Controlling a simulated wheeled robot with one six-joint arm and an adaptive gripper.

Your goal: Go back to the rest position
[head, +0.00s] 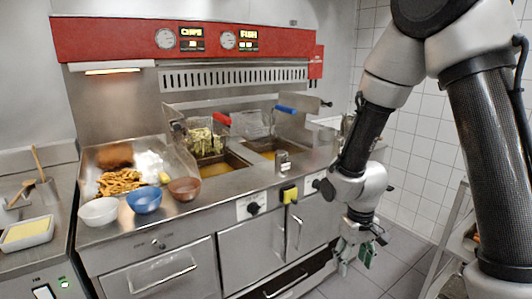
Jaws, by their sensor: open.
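My gripper (357,254) hangs at the lower right in the head view, pointing down in front of the steel fryer counter (225,215). Its fingers are apart and nothing shows between them. My arm comes down from the top right. A fryer basket with a red handle (221,118) holds pale chips (206,141) over the left oil well. A second basket with a blue handle (285,109) stands at the right oil well (270,148).
A white bowl (98,212), a blue bowl (144,200) and a brown bowl (184,189) stand along the counter's left front. Fried food (120,182) lies behind them. A metal frame (446,240) stands at right. Tiled floor (395,275) shows below my gripper.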

